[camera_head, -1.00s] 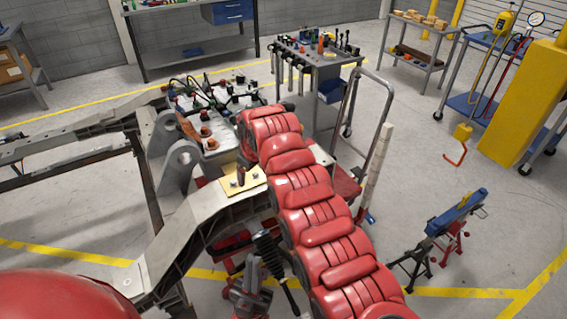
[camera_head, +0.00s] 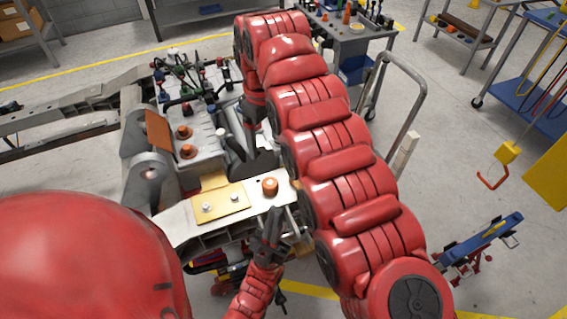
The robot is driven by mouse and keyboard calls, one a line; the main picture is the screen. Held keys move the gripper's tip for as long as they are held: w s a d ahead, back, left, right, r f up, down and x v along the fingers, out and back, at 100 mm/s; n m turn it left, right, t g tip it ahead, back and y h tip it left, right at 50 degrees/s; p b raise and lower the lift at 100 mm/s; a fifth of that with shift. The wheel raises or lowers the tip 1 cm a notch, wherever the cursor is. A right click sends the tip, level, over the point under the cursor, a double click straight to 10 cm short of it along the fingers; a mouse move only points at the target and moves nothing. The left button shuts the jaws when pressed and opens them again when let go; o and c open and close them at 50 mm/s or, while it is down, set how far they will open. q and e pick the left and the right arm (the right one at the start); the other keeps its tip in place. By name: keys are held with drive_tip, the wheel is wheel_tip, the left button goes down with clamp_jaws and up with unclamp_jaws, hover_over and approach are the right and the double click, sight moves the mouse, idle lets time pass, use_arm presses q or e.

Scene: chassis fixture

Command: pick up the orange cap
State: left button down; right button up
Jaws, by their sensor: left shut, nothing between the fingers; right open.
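An orange cap (camera_head: 270,186) stands upright on the pale end of the metal chassis rail, right of a yellow plate. Two more orange caps, one (camera_head: 184,131) behind the other (camera_head: 188,151), sit on the grey block further left. My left gripper (camera_head: 273,215) is shut and empty just below the cap on the rail, its dark fingers pointing up towards it, apparently apart from it. My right gripper (camera_head: 250,160) hangs down beyond that cap, open, by the grey block; its fingertips are dark and hard to make out. The task does not single out one cap.
The yellow plate (camera_head: 222,203) carries two bolts. An upright orange-brown plate (camera_head: 160,131) and cables stand at the left. A tool cart (camera_head: 350,45) is behind my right arm; a trolley handle (camera_head: 408,95) is right of it. A blue stand (camera_head: 483,240) is at lower right.

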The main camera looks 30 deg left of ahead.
drive_tip(key=f+b, duration=0.1)
drive_tip(key=f, duration=0.1)
drive_tip(key=p, duration=0.2)
hover_over(270, 182)
drive_tip(key=f, duration=0.9)
drive_tip(key=shift+s+a+f, duration=0.2)
drive_tip(key=shift+s+a, duration=0.05)
drive_tip(key=shift+s, duration=0.05)
drive_tip(key=shift+w+d+f+p, duration=0.1)
drive_tip(key=shift+f+p, duration=0.3)
drive_tip(key=shift+p, duration=0.1)
drive_tip(key=f, duration=0.1)
drive_tip(key=f+p, duration=0.1)
drive_tip(key=f, duration=0.1)
drive_tip(key=shift+d+f+p, duration=0.3)
drive_tip(key=shift+p, duration=0.1)
drive_tip(key=shift+w+f, duration=0.15)
drive_tip(key=shift+f, duration=0.45)
clamp_jaws()
